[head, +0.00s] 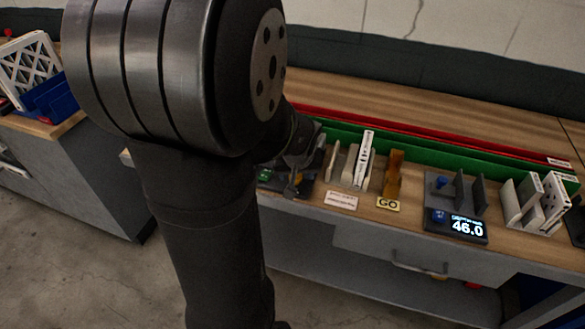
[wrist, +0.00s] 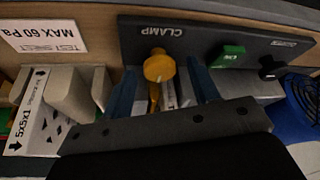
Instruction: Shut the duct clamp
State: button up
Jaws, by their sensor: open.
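The duct clamp's dark panel (wrist: 215,42), marked CLAMP, shows upside down in the wrist view. A yellow knob (wrist: 159,66) stands on it, with a yellow stem partly visible below it. My gripper (wrist: 162,82) is open, its two blue fingers apart on either side of the knob, with gaps between. I cannot tell how far the fingertips are above the panel. A green switch (wrist: 228,57) and a black knob (wrist: 271,68) sit to the right on the panel. In the head view my arm hides most of the clamp station (head: 268,178) and the gripper's fingers.
A white boxed filter (wrist: 40,112) and pale upright blocks stand left of the gripper in the wrist view. In the head view a gauge reading 46.0 (head: 467,227), an orange GO piece (head: 394,172) and a filter rack (head: 540,203) stand on the bench to the right.

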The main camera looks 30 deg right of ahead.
jog(key=c, duration=1)
jog(key=shift+o, duration=0.2)
